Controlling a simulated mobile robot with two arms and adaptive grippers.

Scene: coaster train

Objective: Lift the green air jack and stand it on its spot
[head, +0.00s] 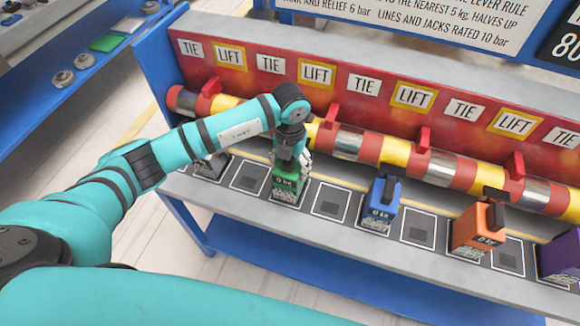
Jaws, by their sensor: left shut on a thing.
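The green air jack (287,188) is a small block with a white label, at a place in the row along the grey shelf, below the red panel. My left gripper (296,165) is over its top and shut on it; the arm and gripper hide much of its upper part. I cannot tell whether the jack's base touches the shelf. Empty outlined spots with dark squares show on both sides of it, one at left (249,178) and one at right (329,203). My right gripper is not in view.
A blue jack (380,205), an orange jack (478,228) and a purple jack (561,256) stand further right. A grey jack (211,166) is at left. A banded red, yellow and silver pipe (380,150) with red levers runs behind. A blue side bench (60,110) is at upper left.

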